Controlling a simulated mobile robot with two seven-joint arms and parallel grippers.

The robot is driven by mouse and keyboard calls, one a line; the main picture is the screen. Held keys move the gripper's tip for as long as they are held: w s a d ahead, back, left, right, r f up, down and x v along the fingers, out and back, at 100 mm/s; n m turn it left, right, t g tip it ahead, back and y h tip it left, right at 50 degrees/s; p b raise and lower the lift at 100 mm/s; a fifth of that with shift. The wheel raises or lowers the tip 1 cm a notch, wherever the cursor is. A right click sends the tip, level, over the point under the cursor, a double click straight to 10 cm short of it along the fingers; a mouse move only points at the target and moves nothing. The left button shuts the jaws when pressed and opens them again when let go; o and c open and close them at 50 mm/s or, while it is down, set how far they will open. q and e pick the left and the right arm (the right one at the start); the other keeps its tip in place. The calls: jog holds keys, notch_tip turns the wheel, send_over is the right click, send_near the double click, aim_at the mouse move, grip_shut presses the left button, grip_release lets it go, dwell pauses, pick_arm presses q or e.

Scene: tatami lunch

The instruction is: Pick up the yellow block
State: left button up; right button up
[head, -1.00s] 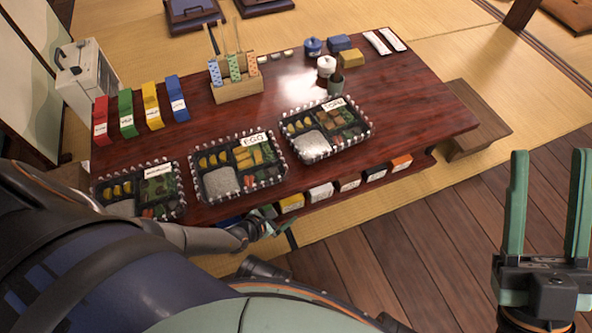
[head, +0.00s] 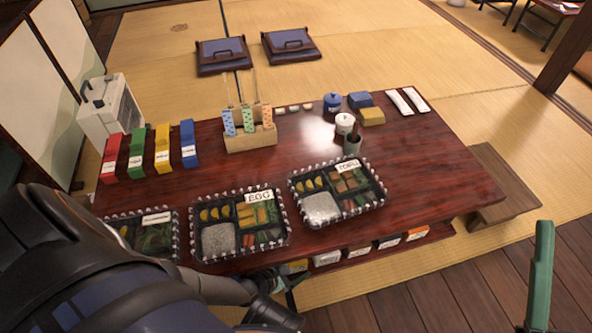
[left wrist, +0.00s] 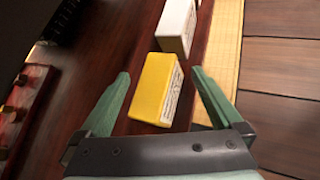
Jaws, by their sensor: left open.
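The yellow block (left wrist: 152,90) has a white printed label on one side and lies on a dark red wooden surface in the left wrist view. My left gripper (left wrist: 161,73) is open, with one green finger on each side of the block and a visible gap to each. In the head view a small part of the yellow block (head: 296,266) shows on the low shelf under the table's front edge. My left gripper (head: 288,282) is there too, mostly hidden by my arm. One finger of my right gripper (head: 540,275) shows at the right edge, far from the block.
A white block (left wrist: 176,26) lies just beyond the yellow one; several more line the shelf. The table (head: 430,170) overhangs them and carries bento trays (head: 283,222). Another yellow box (head: 371,117) is at the back. Open floor (head: 400,300) lies in front.

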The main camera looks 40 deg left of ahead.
pick_arm(q)
grip_shut()
dwell(0.7)
